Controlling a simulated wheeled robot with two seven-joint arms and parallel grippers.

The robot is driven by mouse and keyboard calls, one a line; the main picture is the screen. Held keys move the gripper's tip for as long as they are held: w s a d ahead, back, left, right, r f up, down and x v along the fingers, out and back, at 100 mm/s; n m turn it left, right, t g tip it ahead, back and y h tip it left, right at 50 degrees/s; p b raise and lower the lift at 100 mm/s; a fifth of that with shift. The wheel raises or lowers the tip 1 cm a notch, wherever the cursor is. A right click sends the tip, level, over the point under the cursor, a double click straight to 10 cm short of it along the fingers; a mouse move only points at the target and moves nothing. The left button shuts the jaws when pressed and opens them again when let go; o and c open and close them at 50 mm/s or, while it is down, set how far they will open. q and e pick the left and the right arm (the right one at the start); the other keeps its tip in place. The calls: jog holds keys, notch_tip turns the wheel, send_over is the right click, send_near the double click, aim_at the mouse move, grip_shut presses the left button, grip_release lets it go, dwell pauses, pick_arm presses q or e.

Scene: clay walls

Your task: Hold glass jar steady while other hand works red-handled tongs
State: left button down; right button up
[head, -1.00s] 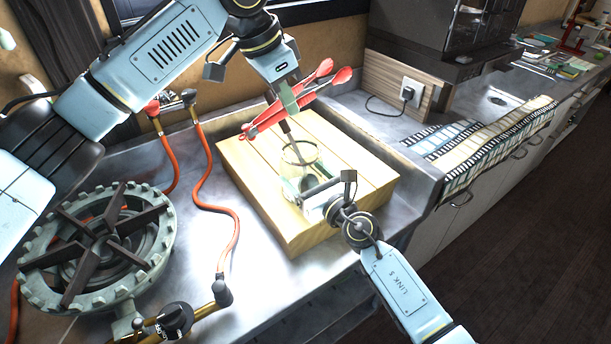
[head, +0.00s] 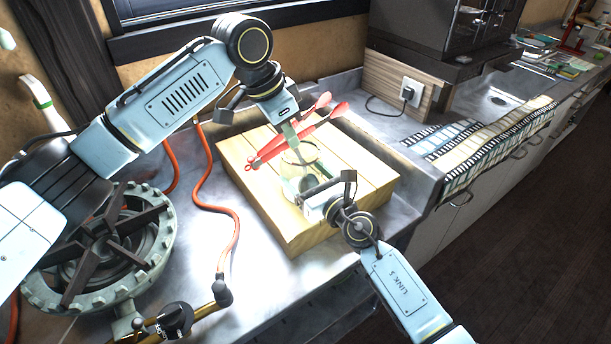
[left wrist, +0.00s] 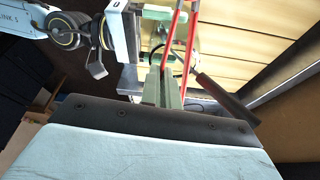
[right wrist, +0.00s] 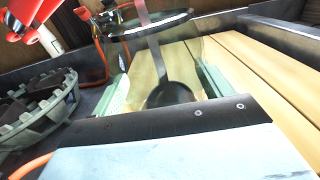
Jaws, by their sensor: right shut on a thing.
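The clear glass jar (head: 302,165) stands upright on the wooden block. My right gripper (right wrist: 163,88) is shut around the jar, one finger on each side, and its dark rim shows above the fingers in the right wrist view. A dark, round-ended utensil (right wrist: 168,92) shows in the jar; its upper part is hard to follow. My left gripper (head: 289,132) is shut on the red-handled tongs (head: 310,125), which lie slantwise just above the jar mouth. The tongs also show in the left wrist view (left wrist: 191,35). I cannot tell whether they touch the rim.
The wooden block (head: 262,200) sits on a metal counter with a raised edge at right. A gas burner (head: 98,250) with an orange hose (head: 208,185) stands at left. Film strips (head: 480,145) hang over the counter at right. Bare metal lies between hose and block.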

pick_arm(q)
jog(key=shift+f, duration=0.65)
jog(key=c, duration=1.6)
grip_release()
jog(key=v, duration=1.2)
jog(key=shift+o, duration=0.3)
